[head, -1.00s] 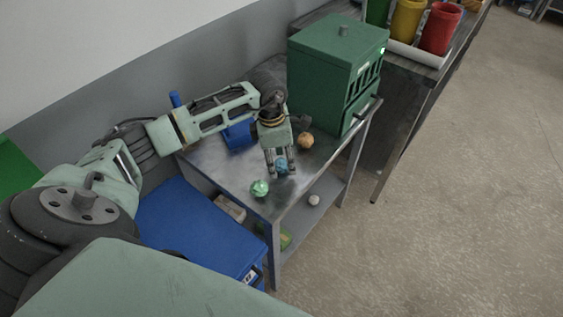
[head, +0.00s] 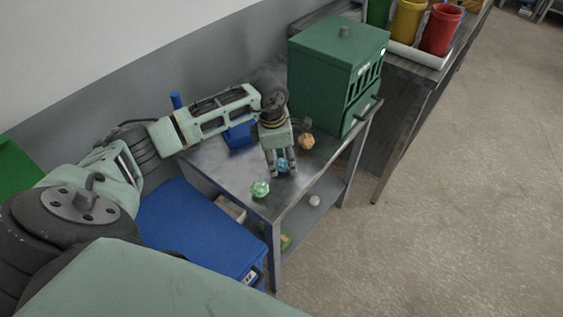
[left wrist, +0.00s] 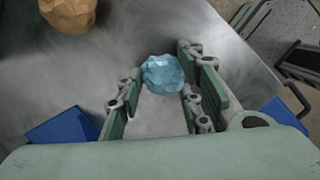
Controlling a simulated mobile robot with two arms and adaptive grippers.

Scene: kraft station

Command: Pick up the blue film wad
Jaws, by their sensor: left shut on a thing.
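The blue film wad (head: 282,165) is a small crumpled light-blue ball at the fingertips of my left gripper (head: 281,168), over the metal table (head: 230,172). In the left wrist view the wad (left wrist: 162,75) sits between the two finger pads of the left gripper (left wrist: 160,82), near their tips. The left gripper is shut on it. I cannot tell whether the wad is clear of the tabletop. My right gripper is not in view.
A green wad (head: 260,188) lies near the table's front corner, and an orange-brown wad (head: 306,141) lies right of the gripper. A green box (head: 330,70) stands behind. A blue bin (head: 238,134) is left of the gripper. A blue lid (head: 190,225) lies below left.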

